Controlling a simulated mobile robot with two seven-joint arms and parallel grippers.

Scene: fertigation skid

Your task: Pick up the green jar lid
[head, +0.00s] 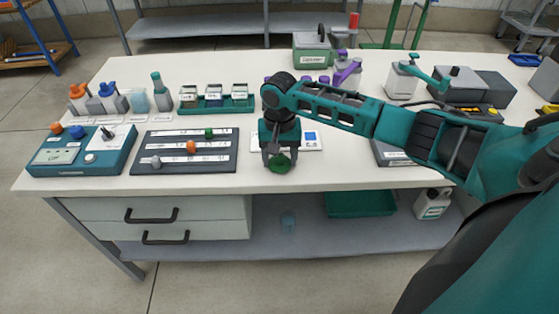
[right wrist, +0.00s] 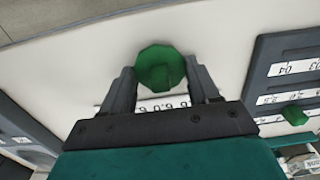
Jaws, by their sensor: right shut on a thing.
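The green jar lid (head: 280,162) is between the fingers of my right gripper (head: 278,153), near the front edge of the white table (head: 340,178). In the right wrist view the lid (right wrist: 160,68) looks like a green faceted disc with a round knob, and the two dark fingers of the gripper (right wrist: 162,82) press on its sides. The gripper is shut on it, pointing down. I cannot tell whether the lid touches the table. My left gripper is not in view.
A dark slider panel (head: 184,164) with green, orange and grey knobs lies left of the gripper. A teal control box (head: 82,162) stands further left. A white scale (head: 311,138) is just behind the gripper. Several small jars sit in a teal rack (head: 215,107).

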